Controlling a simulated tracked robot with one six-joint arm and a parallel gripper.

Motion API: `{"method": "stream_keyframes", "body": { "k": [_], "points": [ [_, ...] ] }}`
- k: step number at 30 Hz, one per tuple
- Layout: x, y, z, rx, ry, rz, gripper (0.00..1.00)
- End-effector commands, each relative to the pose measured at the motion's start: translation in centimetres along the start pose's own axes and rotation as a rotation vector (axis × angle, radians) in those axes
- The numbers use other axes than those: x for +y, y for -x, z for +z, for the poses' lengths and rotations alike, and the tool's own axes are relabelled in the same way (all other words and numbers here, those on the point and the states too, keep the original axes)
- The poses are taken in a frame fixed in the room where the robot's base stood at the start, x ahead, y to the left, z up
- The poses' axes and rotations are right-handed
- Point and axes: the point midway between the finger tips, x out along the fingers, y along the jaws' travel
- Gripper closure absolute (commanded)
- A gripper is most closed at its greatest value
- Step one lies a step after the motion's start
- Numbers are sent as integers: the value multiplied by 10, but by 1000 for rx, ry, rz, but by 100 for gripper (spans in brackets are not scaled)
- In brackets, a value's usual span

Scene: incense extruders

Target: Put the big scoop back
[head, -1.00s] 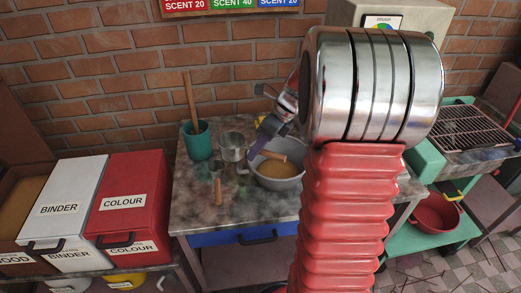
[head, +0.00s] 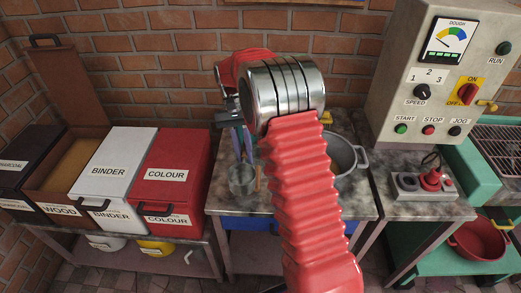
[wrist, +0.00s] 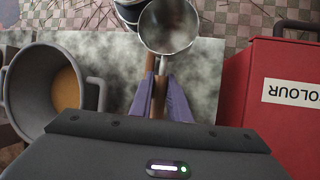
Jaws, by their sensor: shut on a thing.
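The big scoop has a round metal bowl (wrist: 168,25) and shows at the top centre of the wrist view. My gripper (wrist: 160,85) is shut on its handle with purple fingers on either side. In the head view my gripper (head: 238,142) is over the left part of the worktable, and the metal bowl (head: 242,180) shows below it, towards the table's front. I cannot tell whether the bowl touches the table. A brown wooden handle (wrist: 150,65) lies just beside the scoop, partly covered by it.
A grey pot (wrist: 45,90) with tan contents stands on the marbled table (head: 345,203); my arm partly hides it in the head view (head: 345,155). The red COLOUR bin (head: 172,180) stands left of the table, the control box (head: 435,75) right.

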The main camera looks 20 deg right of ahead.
Motion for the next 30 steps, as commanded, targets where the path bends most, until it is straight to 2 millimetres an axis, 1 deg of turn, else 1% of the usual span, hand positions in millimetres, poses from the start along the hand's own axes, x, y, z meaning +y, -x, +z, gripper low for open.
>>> {"method": "stream_keyframes", "body": {
  "k": [1,3,6,10,14,30],
  "points": [
    [-12,-1,2,21,91,43,100],
    [-24,-4,4,49,215,100,100],
    [-38,-6,6,83,358,165,100],
    [-48,-8,8,108,468,215,100],
    [-50,-8,8,115,497,228,100],
    [-50,-8,8,115,493,225,100]
  ]
}}
